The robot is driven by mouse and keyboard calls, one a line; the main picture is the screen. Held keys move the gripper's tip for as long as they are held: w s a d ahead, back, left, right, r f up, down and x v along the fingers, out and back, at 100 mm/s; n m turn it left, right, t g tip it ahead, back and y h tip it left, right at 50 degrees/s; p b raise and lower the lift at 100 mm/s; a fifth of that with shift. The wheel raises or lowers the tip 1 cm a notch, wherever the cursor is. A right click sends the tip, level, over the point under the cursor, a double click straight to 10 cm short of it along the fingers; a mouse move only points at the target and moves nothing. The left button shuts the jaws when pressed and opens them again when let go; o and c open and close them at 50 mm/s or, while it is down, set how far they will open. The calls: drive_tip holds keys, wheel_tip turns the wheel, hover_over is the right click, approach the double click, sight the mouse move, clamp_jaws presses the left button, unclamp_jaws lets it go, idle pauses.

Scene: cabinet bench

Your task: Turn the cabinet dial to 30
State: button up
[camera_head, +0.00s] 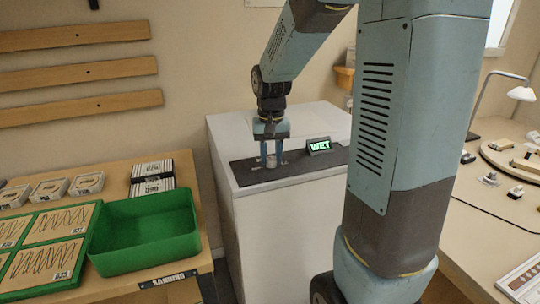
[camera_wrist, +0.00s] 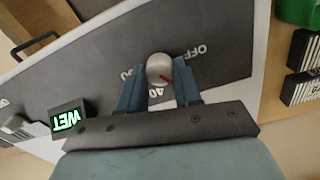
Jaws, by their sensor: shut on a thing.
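The cabinet (camera_head: 285,205) is a white box with a dark panel on top (camera_head: 245,170). The dial (camera_wrist: 160,69) is a round silvery knob with a red mark on its face. In the wrist view, the panel around it shows "OFF" at its upper right and "40" just below it; other marks are partly hidden. My gripper (camera_wrist: 160,90) is shut on the dial, a blue finger on each side. In the head view my gripper (camera_head: 272,160) points down at the panel, and the dial shows small between the fingers.
A small display reading "WET" (camera_head: 320,145) stands on the panel right of my gripper. A green tray (camera_head: 145,235) and sanding sheets (camera_head: 45,262) lie on the left bench. A desk lamp (camera_head: 520,93) stands on the right bench.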

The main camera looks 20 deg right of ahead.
sight(271, 158)
drive_tip(key=shift+m, duration=0.3)
idle(0.4)
drive_tip(key=o, duration=1)
drive_tip(key=shift+o, duration=0.2)
wheel_tip(271, 158, up, 14)
drive_tip(key=shift+f, duration=0.15)
drive_tip(key=s+n+t, duration=0.3)
drive_tip(key=s+t, duration=0.2)
drive_tip(key=s, duration=1.4)
drive_tip(key=shift+s+a+f+t, duration=0.15)
drive_tip(key=shift+s+f+t, duration=0.1)
drive_tip(key=shift+t, duration=0.05)
